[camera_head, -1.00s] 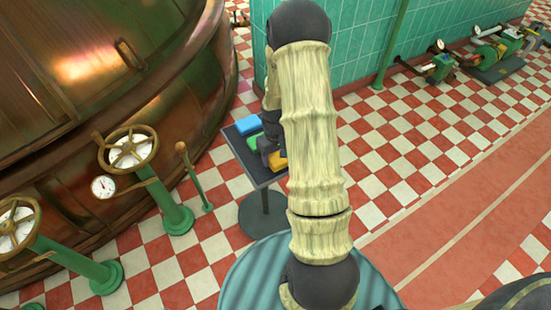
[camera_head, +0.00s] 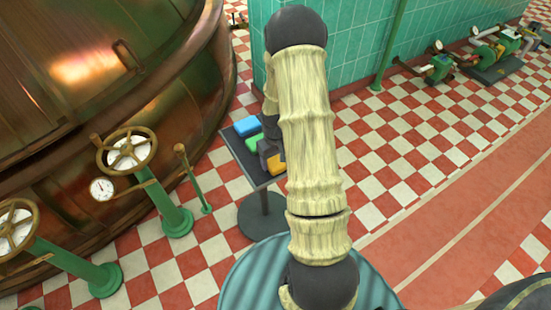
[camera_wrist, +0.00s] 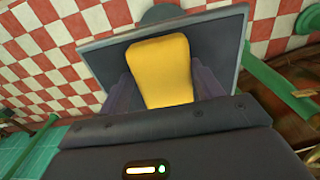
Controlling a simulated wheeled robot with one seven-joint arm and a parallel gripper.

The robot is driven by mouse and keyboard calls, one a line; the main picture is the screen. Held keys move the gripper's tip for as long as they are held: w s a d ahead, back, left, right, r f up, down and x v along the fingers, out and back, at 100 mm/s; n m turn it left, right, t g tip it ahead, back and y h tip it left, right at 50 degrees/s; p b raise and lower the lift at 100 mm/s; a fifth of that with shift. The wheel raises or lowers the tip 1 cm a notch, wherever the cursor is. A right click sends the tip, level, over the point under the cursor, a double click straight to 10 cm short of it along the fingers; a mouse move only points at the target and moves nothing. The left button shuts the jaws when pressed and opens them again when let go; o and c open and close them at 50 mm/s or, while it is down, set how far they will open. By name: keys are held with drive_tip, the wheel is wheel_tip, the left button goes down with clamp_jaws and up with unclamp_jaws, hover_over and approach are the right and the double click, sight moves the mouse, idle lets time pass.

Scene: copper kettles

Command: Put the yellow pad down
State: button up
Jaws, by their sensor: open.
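The yellow pad (camera_wrist: 160,72) lies between the two dark fingers of my gripper (camera_wrist: 163,82) in the wrist view, over the dark square top of a small stand (camera_wrist: 108,52). The fingers are open, one on each side of the pad; I cannot tell whether either still touches it. In the head view the yellow pad (camera_head: 277,163) shows in part at the near right of the stand's top (camera_head: 232,146). My gripper (camera_head: 268,153) is down beside it, partly hidden by my arm.
A blue pad (camera_head: 247,126) and a green pad (camera_head: 252,142) lie on the same stand, farther back. A large copper kettle (camera_head: 90,80) and green valve posts (camera_head: 172,212) stand to the left. A teal tiled wall (camera_head: 345,50) rises behind. Checkered floor (camera_head: 400,140) is clear to the right.

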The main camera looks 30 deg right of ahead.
sight(273, 160)
drive_tip(key=shift+s+a+f, duration=0.1)
drive_tip(key=shift+a+f, duration=0.2)
drive_tip(key=shift+a, duration=0.15)
drive_tip(key=shift+r, duration=0.45)
wheel_tip(273, 160, up, 12)
drive_tip(key=p, duration=0.2)
drive_tip(key=shift+d+p, duration=0.2)
drive_tip(key=shift+p, duration=0.15)
drive_tip(key=s+a+r+t, duration=0.2)
drive_tip(key=s+a+r, duration=0.8)
drive_tip(key=s+a, duration=0.2)
drive_tip(key=shift+a+r, duration=0.3)
drive_tip(key=shift+a, duration=0.45)
